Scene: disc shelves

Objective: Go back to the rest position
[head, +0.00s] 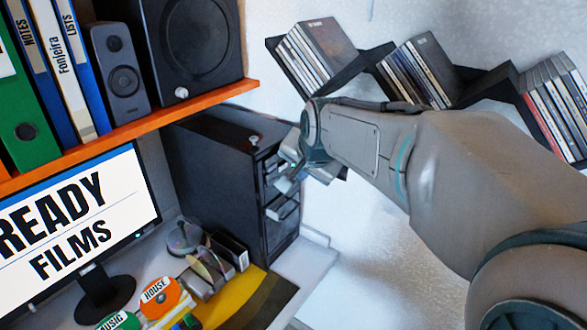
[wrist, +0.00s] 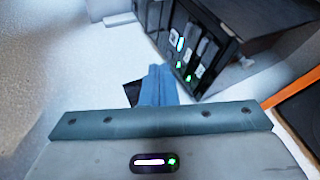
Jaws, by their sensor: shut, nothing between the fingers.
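My gripper (head: 287,178) is in front of the black drawer cabinet (head: 215,160) in the head view, left of the white wall. Its fingers are shut with nothing held. In the wrist view the shut fingers (wrist: 157,85) point towards the cabinet (wrist: 187,40), whose front has several handles. I cannot tell whether the fingertips touch the cabinet. My arm reaches in from the right and hides part of the wall.
A zigzag black shelf (head: 375,58) with several disc cases is on the wall above my arm. An orange shelf (head: 200,101) carries binders and speakers (head: 195,45). A monitor (head: 75,225) and disc holders (head: 205,275) stand on the desk. The wall below my arm is bare.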

